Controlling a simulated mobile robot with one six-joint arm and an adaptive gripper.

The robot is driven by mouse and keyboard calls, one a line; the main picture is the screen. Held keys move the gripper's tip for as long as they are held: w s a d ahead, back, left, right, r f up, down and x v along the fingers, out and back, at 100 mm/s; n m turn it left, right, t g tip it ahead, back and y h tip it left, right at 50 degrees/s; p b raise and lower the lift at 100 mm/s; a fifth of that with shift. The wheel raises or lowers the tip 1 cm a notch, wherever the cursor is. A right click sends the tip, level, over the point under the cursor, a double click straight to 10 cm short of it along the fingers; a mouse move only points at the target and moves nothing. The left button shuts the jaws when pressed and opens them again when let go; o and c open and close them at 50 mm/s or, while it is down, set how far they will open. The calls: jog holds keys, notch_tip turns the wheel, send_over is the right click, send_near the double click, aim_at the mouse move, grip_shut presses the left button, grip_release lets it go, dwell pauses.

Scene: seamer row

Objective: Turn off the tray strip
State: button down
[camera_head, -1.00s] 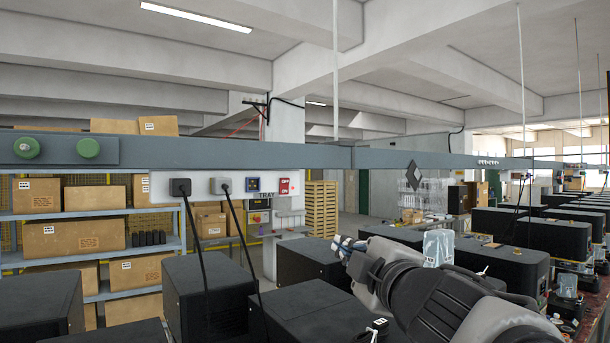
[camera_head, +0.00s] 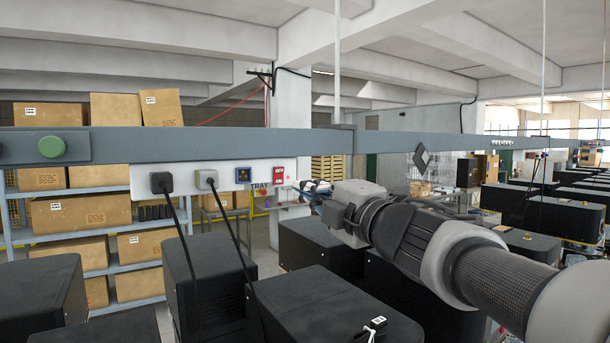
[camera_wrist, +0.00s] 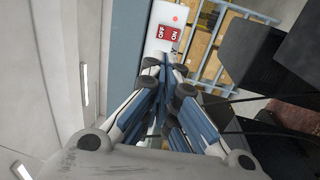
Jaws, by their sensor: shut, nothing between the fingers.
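The tray strip (camera_head: 222,180) is a white power strip under a grey rail, with the label TRAY (camera_head: 260,185) below it. My gripper (camera_head: 308,188) is shut and empty, just right of the switch. In the wrist view its fingertips (camera_wrist: 165,62) point at the switch, apparently short of it.
The grey rail (camera_head: 230,140) runs above the strip, with a green button (camera_head: 51,146) at left. Black boxes (camera_head: 210,275) stand below, with the cords hanging among them. Shelves with cardboard boxes (camera_head: 80,210) are behind.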

aim_at(270, 171)
jog(key=p+x, duration=0.1)
jog(key=x, duration=1.1)
jog(key=shift+p, duration=0.4)
jog(key=shift+r+p, duration=0.1)
jog(key=shift+p, duration=0.35)
jog(key=p, duration=0.3)
jog(key=shift+w+a+r+g+p, duration=0.15)
jog(key=shift+w+r+g+p, duration=0.05)
jog(key=shift+r+g+p, duration=0.15)
jog(key=shift+f+b, duration=0.35)
jog(key=shift+b, duration=0.15)
